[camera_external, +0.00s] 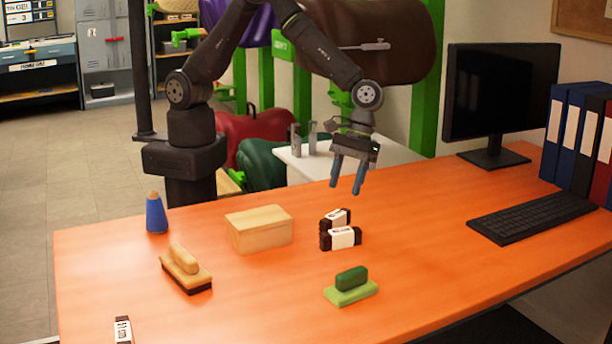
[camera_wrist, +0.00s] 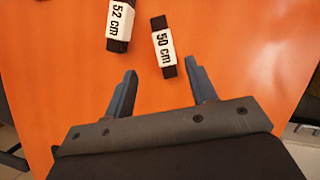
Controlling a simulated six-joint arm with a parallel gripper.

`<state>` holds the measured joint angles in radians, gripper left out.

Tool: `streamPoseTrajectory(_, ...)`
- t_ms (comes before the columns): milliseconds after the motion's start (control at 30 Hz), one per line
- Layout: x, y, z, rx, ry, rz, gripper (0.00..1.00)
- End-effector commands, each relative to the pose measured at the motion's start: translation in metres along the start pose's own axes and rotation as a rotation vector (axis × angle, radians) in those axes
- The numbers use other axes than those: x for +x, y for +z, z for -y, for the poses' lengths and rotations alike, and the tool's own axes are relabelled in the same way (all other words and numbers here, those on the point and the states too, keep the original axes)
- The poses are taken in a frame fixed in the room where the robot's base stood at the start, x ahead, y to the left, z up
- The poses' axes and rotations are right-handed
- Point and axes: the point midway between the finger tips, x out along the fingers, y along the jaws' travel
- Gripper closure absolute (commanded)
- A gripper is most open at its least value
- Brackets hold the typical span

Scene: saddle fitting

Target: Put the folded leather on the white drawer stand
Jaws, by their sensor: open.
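Two dark folded leathers with white labels lie close together on the orange desk, below and left of my gripper in the external view: one farther back (camera_external: 336,217), one in front (camera_external: 341,238). In the wrist view one label reads 50 cm (camera_wrist: 163,46) and the other 52 cm (camera_wrist: 118,22). A third labelled leather (camera_external: 122,331) is at the near left desk edge, partly cut off. My gripper (camera_external: 346,190) is open and empty above the desk, and its fingers (camera_wrist: 160,78) point toward the leathers in the wrist view. The white stand (camera_external: 378,157) is behind the desk, partly hidden by my arm.
Metal uprights (camera_external: 312,138) stand on the white stand. A monitor (camera_external: 500,95), keyboard (camera_external: 530,215) and binders (camera_external: 580,130) occupy the right.

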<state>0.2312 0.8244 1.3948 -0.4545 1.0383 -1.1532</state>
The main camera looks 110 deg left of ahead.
Motion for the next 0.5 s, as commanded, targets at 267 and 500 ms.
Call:
streamPoseTrajectory(267,0.038,0.000,0.000,0.000,0.000,0.000,0.48)
streamPoseTrajectory(500,0.053,-0.002,0.003,0.001,-0.001,-0.001,0.48)
